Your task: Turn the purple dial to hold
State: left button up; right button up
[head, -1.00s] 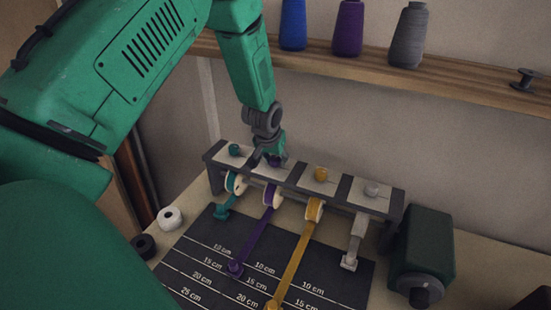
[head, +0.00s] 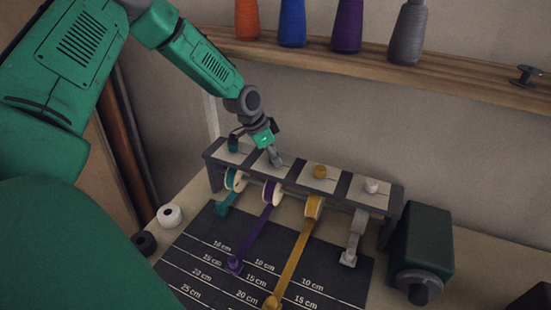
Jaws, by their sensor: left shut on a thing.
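A dark rack (head: 297,187) holds a row of pale plates with a dial on each. My left gripper (head: 275,158) comes down from the upper left onto the second plate from the left. Its fingers are shut on the purple dial there, and they hide the dial. Below that plate hangs a spool with purple ribbon (head: 253,233), which runs down over the dark measuring mat (head: 197,262) to a purple end piece (head: 234,265) near the 15 cm marks. My right gripper is not in view.
The teal dial (head: 233,144) is close left of the gripper; the yellow dial (head: 320,171) and white dial (head: 371,186) are to the right. A dark green box (head: 424,240) stands right of the rack. A shelf (head: 440,70) with thread cones runs behind.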

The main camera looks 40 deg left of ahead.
pick_arm(q)
jog(key=m, duration=0.1)
jog(key=m+h+b, duration=0.1)
jog(key=m, duration=0.1)
jog(key=shift+w+a+g, duration=0.15)
jog(key=shift+g, duration=0.15)
jog(key=shift+r+b, duration=0.1)
jog(key=shift+b, duration=0.2)
jog(key=shift+r+m, duration=0.1)
jog(key=shift+m, duration=0.3)
jog(key=o, duration=1.1)
jog(key=shift+o, duration=0.2)
jog(key=shift+a, duration=0.1)
